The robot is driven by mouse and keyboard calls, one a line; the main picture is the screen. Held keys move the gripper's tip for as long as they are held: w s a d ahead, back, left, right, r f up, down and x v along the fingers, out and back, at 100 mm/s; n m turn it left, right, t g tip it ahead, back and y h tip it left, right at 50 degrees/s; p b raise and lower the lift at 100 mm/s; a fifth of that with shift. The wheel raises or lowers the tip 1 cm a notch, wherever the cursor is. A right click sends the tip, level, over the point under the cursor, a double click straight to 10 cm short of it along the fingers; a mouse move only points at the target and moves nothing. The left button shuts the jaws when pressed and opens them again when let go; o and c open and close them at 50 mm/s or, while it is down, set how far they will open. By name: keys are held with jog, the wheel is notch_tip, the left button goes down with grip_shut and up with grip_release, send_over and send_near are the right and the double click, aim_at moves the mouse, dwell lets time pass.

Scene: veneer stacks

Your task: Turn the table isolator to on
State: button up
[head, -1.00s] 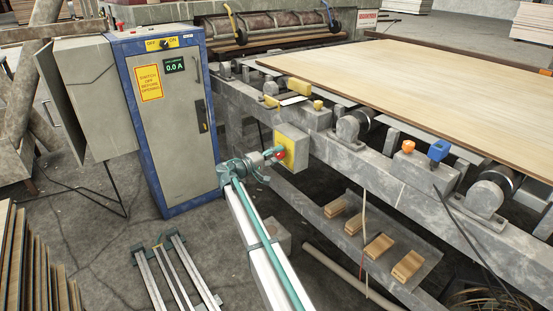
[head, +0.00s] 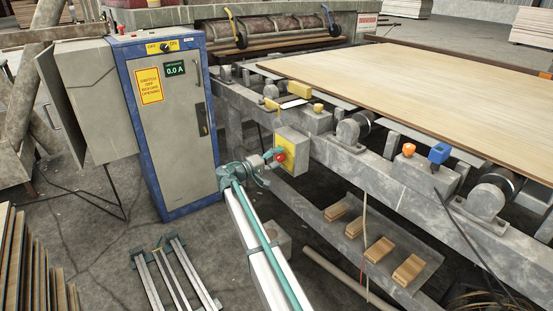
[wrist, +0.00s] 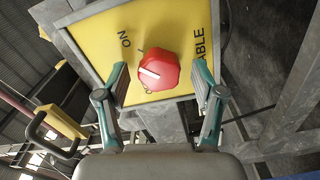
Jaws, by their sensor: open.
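Another label below is mostly hidden by the knob, and "ABLE" reads at right. My gripper (wrist: 161,82) is open, with one finger on each side of the knob. Gaps show between the fingers and the knob; in the head view my gripper (head: 270,160) is at the box.
A blue-framed grey cabinet (head: 172,125) with an OFF/ON switch and a 0.0 A display stands left of my arm. A large veneer sheet (head: 430,90) lies on the table frame.

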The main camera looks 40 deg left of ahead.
jog(key=v, duration=1.2)
dwell(0.3)
